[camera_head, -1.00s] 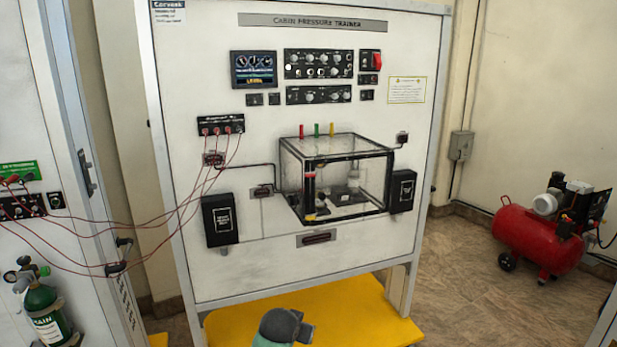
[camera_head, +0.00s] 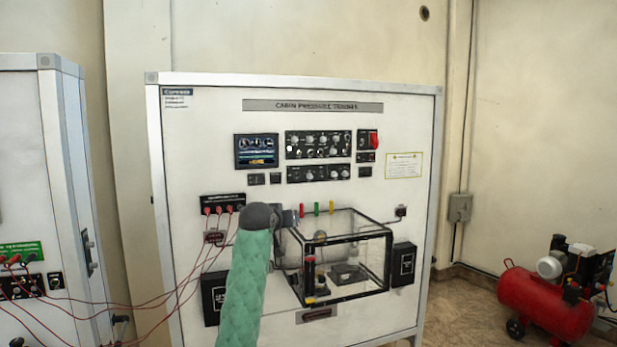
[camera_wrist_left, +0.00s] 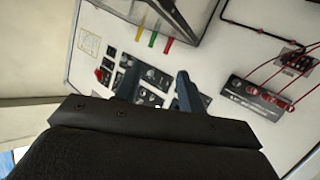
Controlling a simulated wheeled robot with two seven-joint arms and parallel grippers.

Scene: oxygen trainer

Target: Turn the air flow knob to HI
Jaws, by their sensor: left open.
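The cabin pressure trainer board (camera_head: 400,220) stands ahead. It carries an upper black knob panel (camera_head: 318,145) and a lower black knob panel (camera_head: 318,174). The labels are too small to read, so I cannot tell which knob is air flow or how it is set. My left gripper (camera_head: 293,217) is raised in front of the board, below the knob panels and partly hidden by its dark wrist. In the left wrist view its two fingers (camera_wrist_left: 156,68) are apart and empty, with knob panels (camera_wrist_left: 150,76) seen between and beyond them. My right gripper is out of view.
A clear chamber with black edges (camera_head: 345,250) juts from the board, with coloured posts above it. Red cables (camera_head: 195,265) run from a socket block (camera_head: 222,204) to the left cabinet. A red compressor (camera_head: 545,300) stands at right.

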